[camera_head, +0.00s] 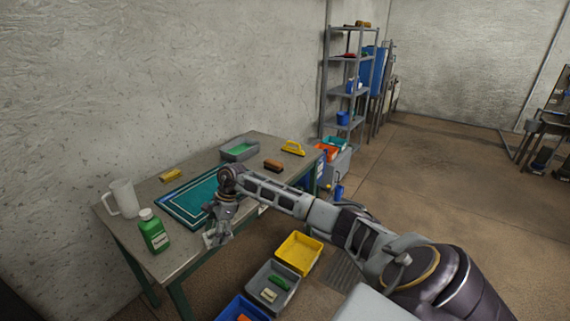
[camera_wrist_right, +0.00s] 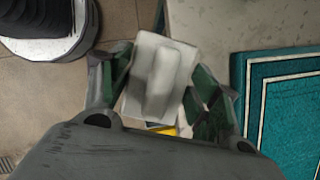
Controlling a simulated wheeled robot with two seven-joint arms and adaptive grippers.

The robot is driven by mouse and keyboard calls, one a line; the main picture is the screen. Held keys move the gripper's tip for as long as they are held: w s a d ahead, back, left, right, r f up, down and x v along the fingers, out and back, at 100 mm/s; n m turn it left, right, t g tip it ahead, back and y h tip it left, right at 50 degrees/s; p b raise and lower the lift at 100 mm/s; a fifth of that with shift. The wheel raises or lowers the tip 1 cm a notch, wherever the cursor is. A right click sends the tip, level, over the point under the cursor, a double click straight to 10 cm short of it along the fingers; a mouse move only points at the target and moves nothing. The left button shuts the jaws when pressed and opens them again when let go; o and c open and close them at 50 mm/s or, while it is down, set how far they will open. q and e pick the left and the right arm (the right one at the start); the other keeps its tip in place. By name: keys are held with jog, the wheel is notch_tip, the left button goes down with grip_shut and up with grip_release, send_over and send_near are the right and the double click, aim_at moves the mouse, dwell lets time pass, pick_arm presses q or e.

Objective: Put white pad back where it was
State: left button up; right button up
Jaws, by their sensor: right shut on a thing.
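The white pad (camera_wrist_right: 160,80), a pale block with a raised grip, is between the fingers of my right gripper (camera_wrist_right: 158,95) in the wrist view. The right gripper (camera_head: 217,236) is shut on it at the table's front edge in the head view, where the pad is mostly hidden by the fingers. The teal rug (camera_head: 186,203) with a white border line lies flat on the table behind the gripper. It also shows at the right of the wrist view (camera_wrist_right: 290,120), apart from the pad. My left gripper is not in view.
On the table (camera_head: 148,187) stand a white jug (camera_head: 122,197), a green bottle (camera_head: 154,233), brushes and a grey tray (camera_head: 238,151). Below on the floor are a yellow bin (camera_head: 299,252), a grey bin (camera_head: 259,280) with small items, and a blue bin (camera_head: 240,308). A shelf stands behind.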

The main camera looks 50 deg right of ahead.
jog(key=s+n, duration=0.1)
jog(key=n, duration=0.1)
jog(key=s+a+f+n+g, duration=0.1)
jog(key=n, duration=0.1)
jog(key=s+n+g, duration=0.1)
jog(key=shift+a+f+n, duration=0.15)
jog(key=shift+a+n, duration=0.2)
jog(key=shift+n, duration=0.05)
jog(key=s+a+f+n+g+h, duration=0.3)
jog(key=s+a+n, duration=0.4)
jog(key=s+n, duration=0.4)
jog(key=n+h, duration=0.1)
jog(key=n, duration=0.2)
jog(key=shift+f+n+g, duration=0.3)
jog(key=shift+n+g, duration=0.1)
